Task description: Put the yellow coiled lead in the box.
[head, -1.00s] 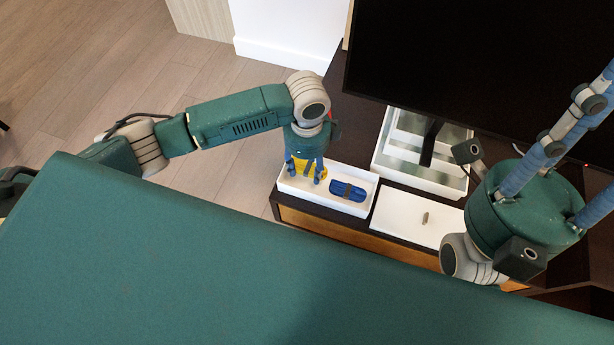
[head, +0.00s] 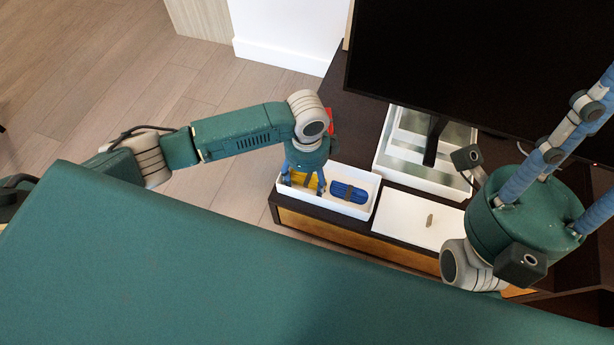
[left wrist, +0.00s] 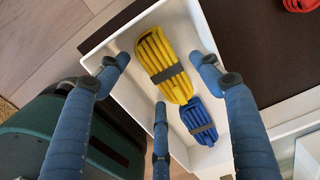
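The yellow coiled lead (head: 304,181), with a dark band around it, lies inside the left part of the white box (head: 372,193). It also shows in the left wrist view (left wrist: 160,55), beside a blue coiled lead (left wrist: 197,120) in the same box. My left gripper (head: 303,190) points down over the yellow lead. In the left wrist view its fingers (left wrist: 165,72) are spread apart around the lead, with gaps to it. My right gripper (head: 603,140) is at the right; its visible fingers are straight and apart with nothing between them, and its tips run out of view.
A white lid-like panel (head: 408,218) with a small knob lies right of the box. A larger white tray (head: 450,182) stands behind, under a big dark screen (head: 470,60). A red coil (left wrist: 300,4) lies on the dark cabinet top behind the box.

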